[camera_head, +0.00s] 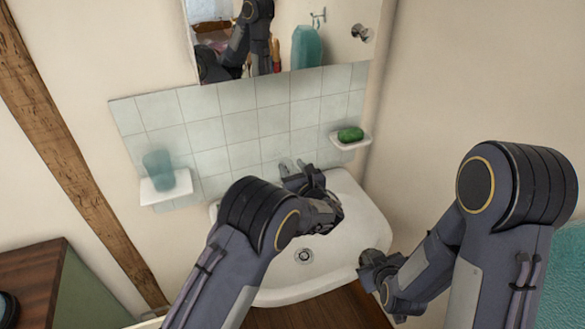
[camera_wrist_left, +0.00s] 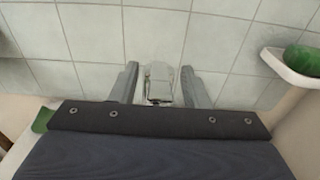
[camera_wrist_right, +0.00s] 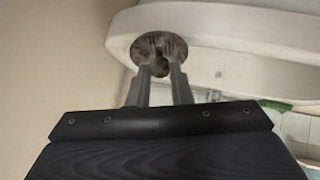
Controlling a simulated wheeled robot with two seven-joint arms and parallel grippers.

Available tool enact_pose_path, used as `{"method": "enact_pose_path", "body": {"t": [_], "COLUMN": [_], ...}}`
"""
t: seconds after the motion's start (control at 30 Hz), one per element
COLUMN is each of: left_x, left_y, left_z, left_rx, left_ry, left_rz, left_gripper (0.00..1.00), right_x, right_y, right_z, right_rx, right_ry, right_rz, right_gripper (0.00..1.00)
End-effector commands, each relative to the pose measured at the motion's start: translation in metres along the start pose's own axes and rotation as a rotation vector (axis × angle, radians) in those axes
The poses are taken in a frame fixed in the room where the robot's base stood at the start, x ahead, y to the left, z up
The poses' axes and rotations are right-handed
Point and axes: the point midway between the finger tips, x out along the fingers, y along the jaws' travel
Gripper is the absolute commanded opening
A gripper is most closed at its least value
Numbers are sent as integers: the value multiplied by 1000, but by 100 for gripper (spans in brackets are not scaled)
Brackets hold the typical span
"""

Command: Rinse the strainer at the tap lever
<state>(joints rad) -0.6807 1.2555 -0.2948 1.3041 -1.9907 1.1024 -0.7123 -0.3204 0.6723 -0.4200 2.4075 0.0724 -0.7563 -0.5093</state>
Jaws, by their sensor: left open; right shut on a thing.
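The strainer (camera_wrist_right: 172,43), a small round dark metal piece, is held between the fingertips of my right gripper (camera_wrist_right: 160,72). In the head view the strainer (camera_head: 376,256) is at the right edge of the basin, and I cannot tell whether it touches the rim. The chrome tap lever (camera_wrist_left: 158,80) stands between the two spread fingers of my left gripper (camera_wrist_left: 160,74), in front of the tiles. I cannot tell whether either finger touches it. In the head view my left gripper (camera_head: 298,172) is at the back of the basin, and my forearm hides part of the tap.
The white washbasin (camera_head: 345,262) has a round drain (camera_head: 304,256) in its floor. A shelf with green soap (camera_head: 351,134) is right of the tap. A shelf with a teal cup (camera_head: 159,170) is on the left. A mirror (camera_head: 345,40) hangs above the tiles.

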Motion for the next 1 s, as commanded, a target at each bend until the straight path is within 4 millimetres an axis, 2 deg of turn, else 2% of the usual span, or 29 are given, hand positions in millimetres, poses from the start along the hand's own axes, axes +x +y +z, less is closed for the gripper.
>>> {"method": "enact_pose_path", "body": {"t": [0.17, 0.4, 0.53, 0.7, 1.0], "left_x": [-28, -80, -101, -114, -116], "left_y": [-2, -2, -1, 0, 0], "left_z": [0, 0, 0, 0, 0], "left_rx": [2, 1, 0, 1, 0], "left_ry": [-1, 0, 0, 0, 0], "left_rz": [-5, -5, -4, -2, -1], "left_gripper": [42, 42, 42, 42, 42], "right_x": [2, 4, 4, 4, 4], "right_y": [-1, -2, -2, -2, -2], "right_z": [2, 4, 4, 5, 5], "right_rx": [0, 0, 0, 0, 0], "right_ry": [0, 0, 0, 0, 0], "right_rz": [0, 0, 0, 0, 0], "right_gripper": [0, 0, 0, 0, 0]}}
